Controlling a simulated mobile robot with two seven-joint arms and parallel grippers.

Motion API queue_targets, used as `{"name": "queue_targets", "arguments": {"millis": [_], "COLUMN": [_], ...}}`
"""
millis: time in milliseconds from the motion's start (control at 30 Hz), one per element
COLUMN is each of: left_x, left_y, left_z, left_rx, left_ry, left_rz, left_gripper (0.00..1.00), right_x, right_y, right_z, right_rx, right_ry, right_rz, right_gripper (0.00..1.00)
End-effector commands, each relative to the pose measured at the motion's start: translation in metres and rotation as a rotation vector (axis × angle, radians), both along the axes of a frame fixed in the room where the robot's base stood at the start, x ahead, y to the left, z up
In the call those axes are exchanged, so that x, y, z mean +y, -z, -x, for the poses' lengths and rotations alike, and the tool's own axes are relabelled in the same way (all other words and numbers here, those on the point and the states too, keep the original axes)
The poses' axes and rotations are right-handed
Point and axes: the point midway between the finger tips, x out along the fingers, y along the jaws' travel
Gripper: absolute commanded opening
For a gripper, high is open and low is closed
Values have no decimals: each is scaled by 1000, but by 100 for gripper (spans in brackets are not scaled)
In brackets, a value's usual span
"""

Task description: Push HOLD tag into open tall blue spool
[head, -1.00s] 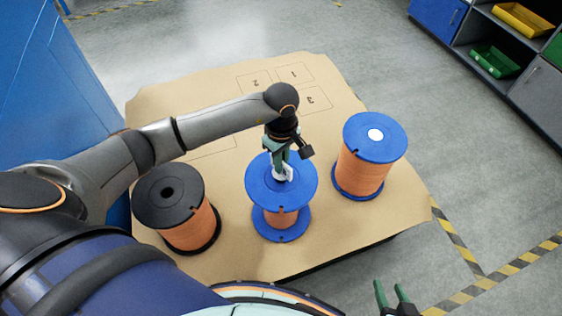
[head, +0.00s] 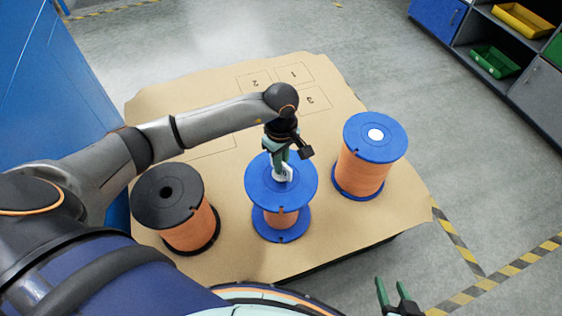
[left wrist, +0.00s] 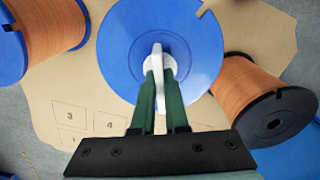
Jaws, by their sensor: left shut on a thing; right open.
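The blue spool (head: 302,196) in the middle of the table has an orange winding and a blue top flange; it also shows in the left wrist view (left wrist: 120,40). My left gripper (head: 281,176) points down over its centre and is shut on the white HOLD tag (head: 288,174). In the left wrist view the tag (left wrist: 158,60) stands between the green fingers, at the spool's centre hole. The hole is hidden, so I cannot tell how deep the tag sits. My right gripper (head: 393,292) is open and empty at the bottom, off the table.
A second blue spool (head: 362,160) with a white disc (head: 375,135) in its centre stands to the right. A black spool (head: 180,208) with an open hole stands to the left. Numbered outlines (head: 290,82) lie on the bare back of the tan table top (head: 190,95).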

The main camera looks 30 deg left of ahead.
Motion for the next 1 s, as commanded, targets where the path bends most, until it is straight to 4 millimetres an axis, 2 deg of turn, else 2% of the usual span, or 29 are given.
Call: {"name": "queue_targets", "arguments": {"millis": [567, 1000], "left_x": [1, 0], "left_y": [22, 22], "left_z": [0, 0], "left_rx": [0, 2], "left_ry": [-1, -1], "left_rz": [-1, -2], "left_gripper": [0, 0], "right_x": [0, 0], "right_y": [24, 24], "right_z": [6, 7], "right_rx": [14, 15], "right_ry": [-1, 0], "right_rz": [0, 1], "right_gripper": [50, 50]}}
